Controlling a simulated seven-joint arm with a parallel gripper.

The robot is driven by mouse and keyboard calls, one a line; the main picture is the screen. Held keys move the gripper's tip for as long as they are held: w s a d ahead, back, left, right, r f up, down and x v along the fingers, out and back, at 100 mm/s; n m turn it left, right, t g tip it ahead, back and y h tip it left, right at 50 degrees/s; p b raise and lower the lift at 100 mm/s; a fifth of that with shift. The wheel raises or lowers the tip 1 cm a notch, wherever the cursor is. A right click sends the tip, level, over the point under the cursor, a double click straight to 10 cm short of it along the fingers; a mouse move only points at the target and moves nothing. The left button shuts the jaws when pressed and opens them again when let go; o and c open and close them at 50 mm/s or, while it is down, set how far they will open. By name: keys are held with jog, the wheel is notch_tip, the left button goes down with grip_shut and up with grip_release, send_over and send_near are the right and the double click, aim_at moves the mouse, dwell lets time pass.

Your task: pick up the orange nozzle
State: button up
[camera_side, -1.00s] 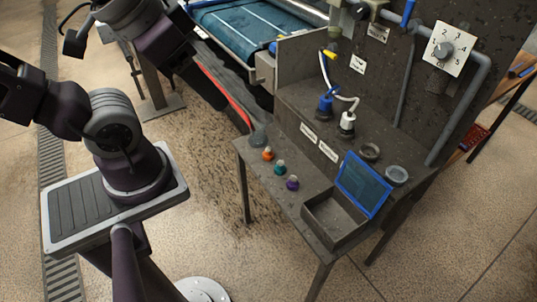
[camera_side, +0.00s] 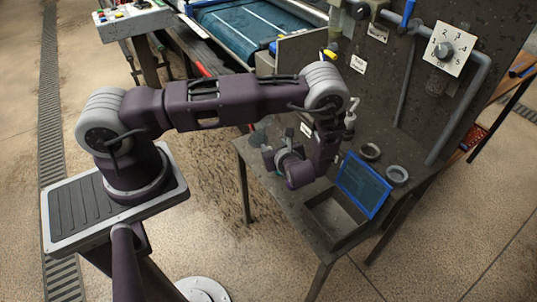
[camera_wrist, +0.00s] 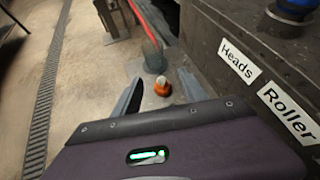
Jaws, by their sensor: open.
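The orange nozzle (camera_wrist: 162,89) stands on the table in the wrist view, with a pale top and an orange base. It appears between the two fingers of my gripper (camera_wrist: 159,79), which are open and apart from it. In the side view my gripper (camera_side: 275,156) is low over the left part of the table, and the arm end hides the orange nozzle there. I cannot tell the exact height of the fingers above the nozzle.
A grey translucent cup (camera_wrist: 155,63) stands just beyond the nozzle. A dark raised box with "Heads" (camera_wrist: 239,62) and "Roller" (camera_wrist: 289,115) labels rises on the right. An open bin (camera_side: 335,217) with a blue-framed lid (camera_side: 364,184) sits at the table's front right.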

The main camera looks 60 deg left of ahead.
jog(key=f, duration=0.1)
jog(key=f+m, duration=0.1)
jog(key=f, duration=0.1)
jog(key=f+m, duration=0.1)
jog(key=shift+s+a+f+t, duration=0.3)
jog(key=shift+s+t, duration=0.1)
jog(key=x, duration=0.7)
jog(key=shift+w+d+f, duration=0.15)
jog(key=shift+f, duration=0.1)
grip_shut()
